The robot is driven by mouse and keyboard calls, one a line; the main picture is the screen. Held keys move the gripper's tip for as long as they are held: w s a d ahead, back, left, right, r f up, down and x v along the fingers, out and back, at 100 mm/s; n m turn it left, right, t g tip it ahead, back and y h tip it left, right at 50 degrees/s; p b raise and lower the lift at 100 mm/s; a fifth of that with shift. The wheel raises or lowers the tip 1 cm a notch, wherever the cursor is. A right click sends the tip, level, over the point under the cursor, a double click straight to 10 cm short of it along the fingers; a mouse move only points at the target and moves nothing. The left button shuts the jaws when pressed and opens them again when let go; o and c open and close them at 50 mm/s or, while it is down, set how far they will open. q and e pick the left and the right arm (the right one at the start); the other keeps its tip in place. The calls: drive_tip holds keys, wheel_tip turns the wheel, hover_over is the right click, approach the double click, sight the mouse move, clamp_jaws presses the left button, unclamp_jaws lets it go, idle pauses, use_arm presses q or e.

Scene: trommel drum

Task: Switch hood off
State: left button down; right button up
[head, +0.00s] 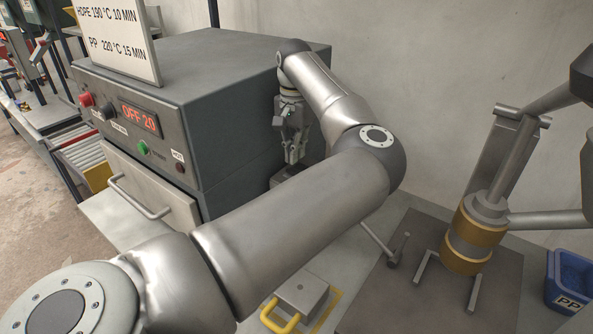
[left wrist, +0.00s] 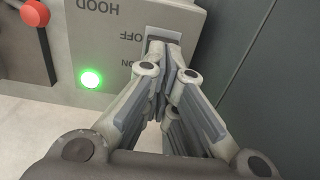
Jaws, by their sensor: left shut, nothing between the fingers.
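The hood switch box is a grey box (left wrist: 112,50) in the left wrist view. Its labels HOOD, OFF and ON appear upside down, and a green lamp (left wrist: 91,79) on it is lit. My left gripper (left wrist: 165,60) is shut and empty, its fingertips at the switch beside the OFF and ON labels. The fingers partly hide the switch, so I cannot tell its position or whether they touch it. In the head view my left gripper (head: 295,150) points down beside the oven's right side. My right gripper is not in view.
A press with a brass cylinder (head: 474,240) and a blue bin (head: 572,275) are at right. A red button (left wrist: 34,12) is beside the box.

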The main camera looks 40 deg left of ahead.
sight(295, 169)
use_arm(q)
drive_tip(key=shift+f+b, duration=0.55)
drive_tip(key=shift+f, duration=0.3)
drive_tip(key=shift+f+b, duration=0.7)
drive_tip(key=shift+f, duration=0.25)
idle(0.5)
drive_tip(key=shift+s+d, duration=0.1)
drive_tip(key=shift+r+p, duration=0.6)
drive_tip(key=shift+r, duration=0.3)
drive_tip(key=shift+r+p, duration=1.55)
drive_tip(key=shift+r, duration=1.15)
drive_tip(key=shift+f, duration=0.1)
